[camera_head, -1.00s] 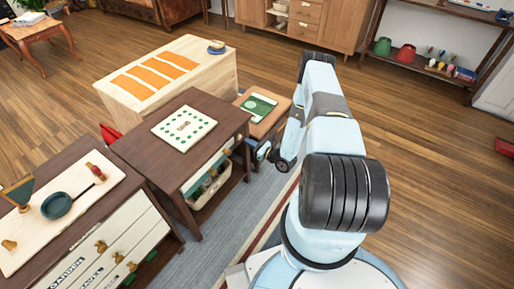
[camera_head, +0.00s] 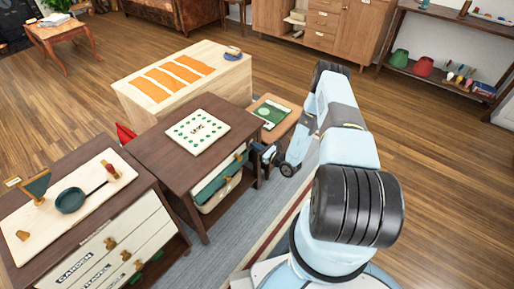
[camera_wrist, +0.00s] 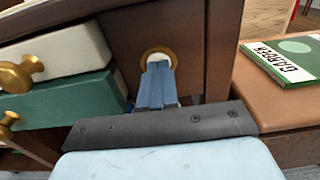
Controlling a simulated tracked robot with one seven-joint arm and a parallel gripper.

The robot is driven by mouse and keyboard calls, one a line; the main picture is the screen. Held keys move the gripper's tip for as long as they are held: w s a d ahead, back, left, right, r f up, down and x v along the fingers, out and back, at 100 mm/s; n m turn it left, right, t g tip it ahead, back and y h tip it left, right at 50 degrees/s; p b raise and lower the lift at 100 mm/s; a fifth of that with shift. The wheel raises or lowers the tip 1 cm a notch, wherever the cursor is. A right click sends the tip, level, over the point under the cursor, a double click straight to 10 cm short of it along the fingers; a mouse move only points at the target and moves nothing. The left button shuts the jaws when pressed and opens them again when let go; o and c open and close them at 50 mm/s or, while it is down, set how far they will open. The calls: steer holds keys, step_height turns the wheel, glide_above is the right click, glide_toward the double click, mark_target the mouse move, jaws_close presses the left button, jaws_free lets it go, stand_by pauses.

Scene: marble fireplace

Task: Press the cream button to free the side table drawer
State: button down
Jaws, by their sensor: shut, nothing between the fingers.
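The side table (camera_head: 160,155) is dark brown, with a cream upper drawer (camera_wrist: 75,50) and a green drawer (camera_wrist: 65,112) below it, both with brass knobs. In the wrist view, a brass ring (camera_wrist: 146,53) surrounds the cream button (camera_wrist: 160,57) on the brown panel right of the drawers. My gripper (camera_wrist: 158,68) is shut and empty, its blue fingertips at the ring and overlapping the button's lower part. I cannot tell how far the button is pressed in. In the head view, my gripper (camera_head: 257,148) is at the table's right end, and the button is hidden.
A brown stool (camera_head: 285,128) with a green book (camera_head: 270,112) stands close right of my gripper. A pale wooden chest (camera_head: 240,78) is behind the side table. Another drawer unit (camera_head: 135,210) with a pan stands at left. Open floor lies beyond my arm.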

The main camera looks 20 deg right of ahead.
steer(key=shift+w+a+r, duration=0.3)
steer(key=shift+w+a, duration=0.15)
steer(key=shift+w, duration=0.05)
steer(key=v, duration=1.5)
steer(key=shift+f, duration=0.35)
steer(key=shift+d+r, duration=0.1)
steer(key=shift+d, duration=0.05)
